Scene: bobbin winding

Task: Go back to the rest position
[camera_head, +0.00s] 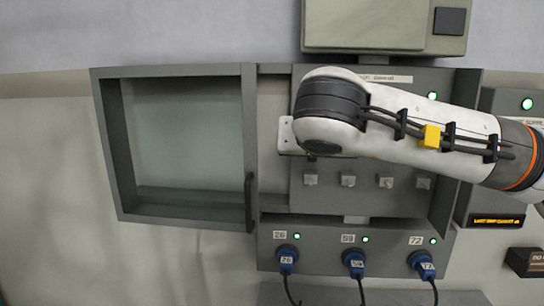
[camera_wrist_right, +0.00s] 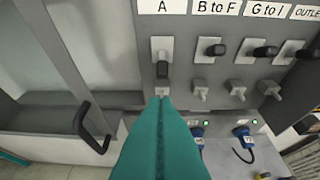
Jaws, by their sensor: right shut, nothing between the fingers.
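My right arm (camera_head: 440,140) comes in from the right in the head view and covers the upper part of the panel; its gripper is hidden there. In the right wrist view the right gripper (camera_wrist_right: 163,100) shows as teal fingers, shut and empty. Its tips are in front of the panel, just below the black switch (camera_wrist_right: 162,70) under label A. I cannot tell whether they touch the panel. My left gripper is in neither view.
A grey cabinet has a framed door (camera_head: 180,213) with a black handle (camera_head: 249,203), left of the panel. Switches marked B to F (camera_wrist_right: 214,50) and others continue rightward. Blue plugs with cables (camera_head: 354,258) sit below. A grey-green box (camera_head: 385,25) is above.

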